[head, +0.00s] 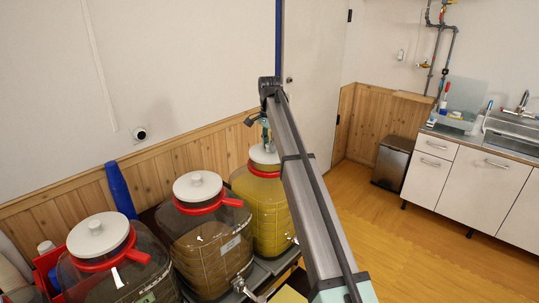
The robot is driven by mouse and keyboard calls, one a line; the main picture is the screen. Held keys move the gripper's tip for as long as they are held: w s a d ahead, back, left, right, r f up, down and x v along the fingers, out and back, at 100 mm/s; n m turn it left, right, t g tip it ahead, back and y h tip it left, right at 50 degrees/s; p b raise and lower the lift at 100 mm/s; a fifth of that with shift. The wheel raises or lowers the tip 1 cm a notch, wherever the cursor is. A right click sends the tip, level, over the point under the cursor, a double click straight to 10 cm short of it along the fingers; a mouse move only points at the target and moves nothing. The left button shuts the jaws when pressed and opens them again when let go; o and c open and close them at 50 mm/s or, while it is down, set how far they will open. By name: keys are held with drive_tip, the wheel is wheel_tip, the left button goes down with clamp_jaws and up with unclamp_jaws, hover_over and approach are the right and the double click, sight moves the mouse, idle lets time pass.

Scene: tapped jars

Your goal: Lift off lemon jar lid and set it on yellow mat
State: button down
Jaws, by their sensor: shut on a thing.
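The lemon jar (266,205) is a clear jar of yellow liquid with a red collar, third and farthest in the row. Its white lid (261,156) is at the jar's mouth, partly hidden behind my arm. My gripper (265,138) points down from the arm's far end and is shut on this lid's top. I cannot tell whether the lid rests on the collar or is slightly above it. A pale yellow patch (288,296), likely the yellow mat, shows at the bottom edge, mostly out of view.
Two more jars with white lids and red collars, the middle one (212,245) and the near left one (115,270), stand beside the lemon jar. A metal tap (242,287) sticks out in front. A wood-panelled wall (160,172) is close behind. The floor at right (420,250) is clear.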

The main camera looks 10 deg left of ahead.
drive_tip(key=shift+r+p, duration=1.3)
drive_tip(key=shift+r, duration=1.75)
drive_tip(key=shift+w+d, duration=0.1)
